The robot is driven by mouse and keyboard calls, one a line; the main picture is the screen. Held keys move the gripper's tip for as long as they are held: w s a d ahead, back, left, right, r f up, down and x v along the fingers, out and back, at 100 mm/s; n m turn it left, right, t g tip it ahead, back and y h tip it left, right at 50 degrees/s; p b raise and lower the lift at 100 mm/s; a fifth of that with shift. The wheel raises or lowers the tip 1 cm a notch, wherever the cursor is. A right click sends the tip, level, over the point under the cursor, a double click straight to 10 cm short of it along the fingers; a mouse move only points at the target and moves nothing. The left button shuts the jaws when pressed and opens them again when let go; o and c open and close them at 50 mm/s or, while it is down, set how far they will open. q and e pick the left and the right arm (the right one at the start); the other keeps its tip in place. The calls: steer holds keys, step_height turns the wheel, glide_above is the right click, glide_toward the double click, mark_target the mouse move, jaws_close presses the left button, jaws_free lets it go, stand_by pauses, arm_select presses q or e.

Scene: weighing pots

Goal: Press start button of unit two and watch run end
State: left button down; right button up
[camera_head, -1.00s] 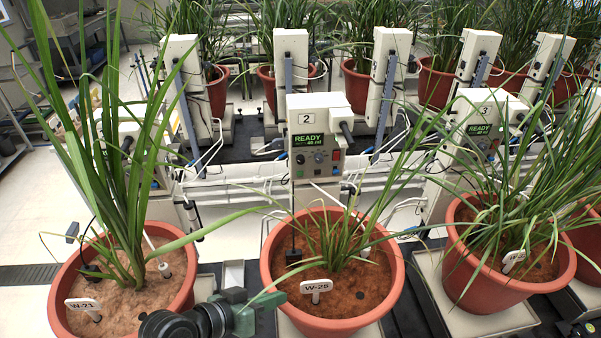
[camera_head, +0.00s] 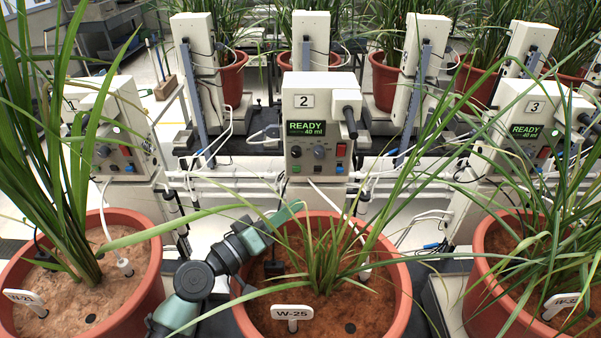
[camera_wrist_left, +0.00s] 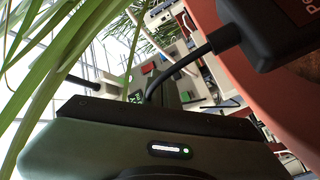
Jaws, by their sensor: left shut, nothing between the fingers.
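Unit two (camera_head: 318,105) is a cream box labelled "2" behind the middle pot (camera_head: 398,300). Its lit green display (camera_head: 312,129) reads "READY" and "40 ml". Below the display are dark knobs, a red switch (camera_head: 341,150) and small coloured buttons (camera_head: 339,169); which is the start button is not legible. My left gripper (camera_head: 291,211) is shut and empty, just below and in front of the panel, over the middle pot's rear left rim and apart from the buttons. The wrist view shows a tilted, partly hidden panel (camera_wrist_left: 160,76) beyond it. My right gripper is not in view.
Long leaves cross around my left arm. Plants stand in the left pot (camera_head: 142,290) and right pot (camera_head: 487,240). Unit three (camera_head: 540,110) also reads "READY". White pipes and cables run behind the pots. A black block (camera_wrist_left: 268,30) sits close in the wrist view.

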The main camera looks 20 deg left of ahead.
mark_target(296, 169)
arm_select(q)
steer(key=w, duration=0.3)
steer(key=w+a+b, duration=0.1)
steer(key=w, duration=0.1)
steer(key=w+a, duration=0.1)
steer(key=w, duration=0.2)
steer(key=shift+w+a, duration=0.15)
steer(key=shift+w, duration=0.2)
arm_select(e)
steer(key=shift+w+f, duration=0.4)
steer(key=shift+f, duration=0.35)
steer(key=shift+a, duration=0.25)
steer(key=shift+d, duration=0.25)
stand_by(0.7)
arm_select(q)
steer(key=shift+b, duration=0.3)
steer(key=shift+w+a, duration=0.1)
steer(key=shift+w, duration=0.2)
steer(key=shift+w+b, duration=0.1)
steer(key=shift+b, duration=0.2)
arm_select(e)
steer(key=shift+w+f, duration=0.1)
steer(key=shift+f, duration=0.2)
